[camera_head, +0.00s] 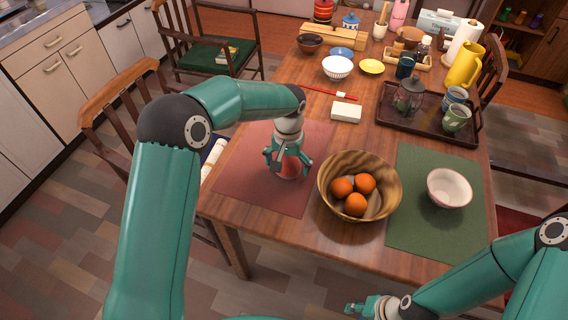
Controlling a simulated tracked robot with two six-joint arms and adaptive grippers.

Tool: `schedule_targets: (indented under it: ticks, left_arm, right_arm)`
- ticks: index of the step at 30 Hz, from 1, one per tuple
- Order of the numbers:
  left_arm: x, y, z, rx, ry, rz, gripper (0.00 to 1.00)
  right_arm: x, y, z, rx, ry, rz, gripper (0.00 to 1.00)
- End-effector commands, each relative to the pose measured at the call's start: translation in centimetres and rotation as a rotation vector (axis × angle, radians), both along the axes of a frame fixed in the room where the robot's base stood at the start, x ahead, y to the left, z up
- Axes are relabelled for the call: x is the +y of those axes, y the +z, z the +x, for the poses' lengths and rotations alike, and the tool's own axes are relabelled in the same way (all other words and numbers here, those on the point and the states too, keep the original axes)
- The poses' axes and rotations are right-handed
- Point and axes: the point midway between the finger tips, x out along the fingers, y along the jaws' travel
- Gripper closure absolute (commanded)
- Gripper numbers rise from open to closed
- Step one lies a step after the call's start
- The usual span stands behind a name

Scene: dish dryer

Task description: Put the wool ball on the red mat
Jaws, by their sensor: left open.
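The red mat (240,182) lies on the near left part of the wooden table. My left gripper (288,172) points down over the mat's right part, with its fingers spread open. A reddish round thing (291,172) shows between and below the fingers, low over the mat. It may be the wool ball, but the fingers hide much of it and its texture is unclear. I cannot tell whether the fingers touch it. My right gripper (358,308) is at the bottom edge, off the table's near side; its jaw opening is unclear.
A wooden bowl (384,203) of oranges stands right of the red mat. A white bowl (449,188) sits on the green mat (420,226). A white block (346,112), a red brush (330,93) and a dark tray (432,128) with mugs lie behind.

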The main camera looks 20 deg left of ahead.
Motion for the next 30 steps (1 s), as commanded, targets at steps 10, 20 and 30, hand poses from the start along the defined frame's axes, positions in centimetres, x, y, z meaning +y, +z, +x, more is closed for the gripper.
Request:
schedule_targets:
  ticks: [10, 20, 30]
  left_arm:
    - [0.0, 5.1, 0.1, -0.005, 0.001, 0.0, 0.03]
    - [-0.1, 10.9, 0.1, -0.003, 0.0, 0.0, 0.03]
    - [-0.1, 12.2, 0.0, 0.0, 0.0, 0.0, 0.03]
  right_arm:
    - [0.0, 0.4, 0.0, 0.0, 0.0, 0.0, 0.66]
    - [0.0, 0.9, 0.0, 0.0, 0.0, 0.0, 0.66]
    - [0.0, 1.0, 0.0, 0.0, 0.0, 0.0, 0.66]
